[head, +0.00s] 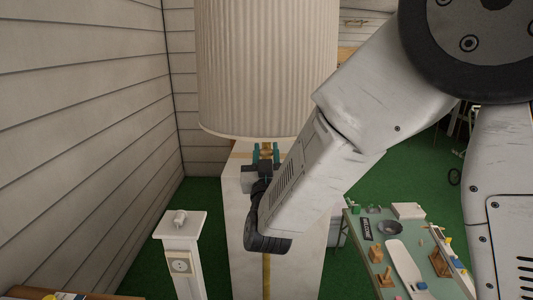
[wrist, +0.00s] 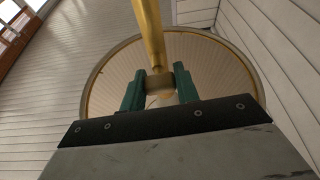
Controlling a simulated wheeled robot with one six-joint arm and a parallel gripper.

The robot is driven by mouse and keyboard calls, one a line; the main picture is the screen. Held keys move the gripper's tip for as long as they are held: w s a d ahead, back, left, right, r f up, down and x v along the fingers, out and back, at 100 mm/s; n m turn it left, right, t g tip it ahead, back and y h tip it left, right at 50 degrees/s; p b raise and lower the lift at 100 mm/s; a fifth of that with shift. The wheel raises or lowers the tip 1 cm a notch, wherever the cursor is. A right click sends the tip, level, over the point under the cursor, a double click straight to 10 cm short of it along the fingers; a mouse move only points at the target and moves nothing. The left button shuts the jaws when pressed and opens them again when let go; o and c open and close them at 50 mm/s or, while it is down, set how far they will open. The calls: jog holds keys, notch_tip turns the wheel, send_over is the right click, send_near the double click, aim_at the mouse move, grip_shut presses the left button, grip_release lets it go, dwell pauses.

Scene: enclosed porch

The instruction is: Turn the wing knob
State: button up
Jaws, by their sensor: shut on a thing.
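The wing knob (wrist: 160,84) is a small brass-coloured piece on the brass stem (wrist: 149,30) of a lamp. In the wrist view it lies between the two teal fingers of my gripper (wrist: 160,88), which is shut on it. In the head view my gripper (head: 266,155) is just below the lamp's large pleated shade (head: 266,70), with a bit of brass (head: 266,148) between the fingers. The fingers hide much of the knob, so its wing shape and turn angle are hard to tell.
The lamp is above a pale pedestal (head: 240,230) with a gold stripe. A green-topped table (head: 402,245) with several items is at the right. A plank wall (head: 80,120) closes the left.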

jog(key=m+h, duration=0.2)
jog(key=m, duration=0.1)
jog(key=m+h, duration=0.1)
jog(key=m, duration=0.3)
jog(key=shift+g+h, duration=0.3)
jog(key=shift+h, duration=0.1)
jog(key=m+h, duration=0.1)
jog(key=m, duration=0.2)
jog(key=m+g+h, duration=0.1)
jog(key=m, duration=0.2)
jog(key=shift+m+g, duration=0.3)
jog(key=m+g, duration=0.1)
jog(key=m, duration=0.1)
jog(key=m+g+h, duration=0.1)
jog(key=m, duration=0.2)
jog(key=shift+h, duration=0.3)
jog(key=shift+m+g, duration=0.9)
jog(key=shift+m, duration=1.5)
jog(key=o, duration=1)
